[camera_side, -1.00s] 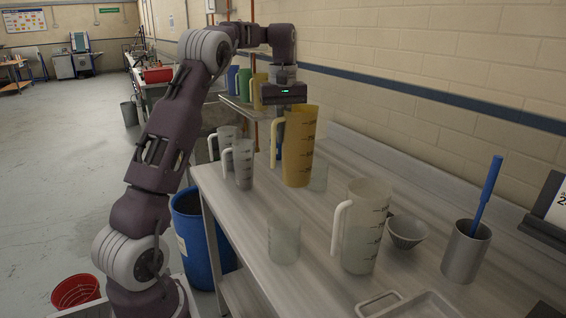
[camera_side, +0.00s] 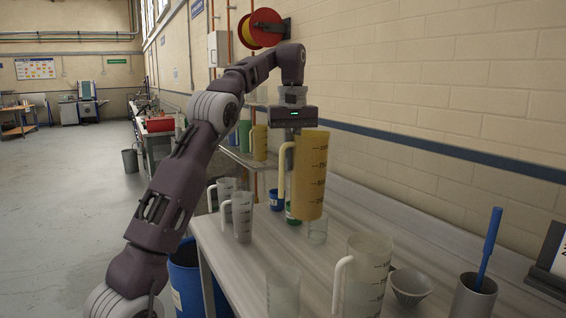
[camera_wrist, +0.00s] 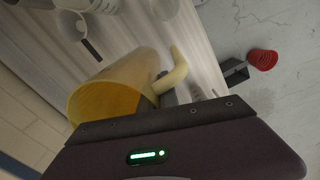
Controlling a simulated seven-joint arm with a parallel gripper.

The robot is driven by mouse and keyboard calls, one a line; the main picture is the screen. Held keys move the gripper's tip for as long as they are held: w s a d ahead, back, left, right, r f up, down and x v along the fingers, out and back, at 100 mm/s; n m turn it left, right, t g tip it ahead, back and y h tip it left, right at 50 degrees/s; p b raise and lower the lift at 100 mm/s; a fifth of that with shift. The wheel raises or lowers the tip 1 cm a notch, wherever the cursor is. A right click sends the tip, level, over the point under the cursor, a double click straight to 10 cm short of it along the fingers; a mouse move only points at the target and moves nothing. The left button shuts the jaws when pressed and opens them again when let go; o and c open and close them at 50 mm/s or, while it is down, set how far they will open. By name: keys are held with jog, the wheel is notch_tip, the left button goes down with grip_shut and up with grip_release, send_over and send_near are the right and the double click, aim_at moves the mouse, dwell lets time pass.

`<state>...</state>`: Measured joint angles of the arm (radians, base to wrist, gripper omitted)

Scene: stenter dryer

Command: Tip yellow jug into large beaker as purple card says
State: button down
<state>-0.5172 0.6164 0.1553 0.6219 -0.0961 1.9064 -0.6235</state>
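The yellow jug (camera_side: 311,175) hangs upright above the bench in the side view, with dark scale marks on its side. My gripper (camera_side: 290,138) is at the jug's handle (camera_side: 282,172) and appears shut on it; the fingertips are mostly hidden. In the wrist view the jug (camera_wrist: 110,92) shows its open mouth, with the handle (camera_wrist: 178,72) near my gripper. A clear beaker (camera_side: 283,292) stands at the bench's near left edge, cut by the frame. A smaller clear beaker (camera_side: 318,230) stands behind the jug's base. I see no purple card.
A clear jug (camera_side: 367,272), a grey funnel (camera_side: 410,287) and a metal pot (camera_side: 474,299) with a blue-handled tool stand front right. Two clear jugs (camera_side: 243,215) stand back left. More coloured jugs (camera_side: 260,143) sit on a shelf. A wall runs along the right.

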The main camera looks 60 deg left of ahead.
jog(key=s+d+r+m, duration=0.1)
jog(key=s+d+m, duration=0.3)
jog(key=d, duration=1)
jog(key=s+d+r+m, duration=0.1)
jog(key=s+d+m, duration=0.25)
jog(key=d, duration=0.95)
jog(key=s+d+f+n, duration=0.1)
jog(key=s+f+n, duration=0.1)
jog(key=f+n, duration=0.8)
jog(key=s+d+f+n, duration=0.1)
jog(key=s+f+n, duration=0.2)
jog(key=f+n, duration=0.7)
jog(key=n, duration=0.3)
jog(key=shift+s, duration=0.15)
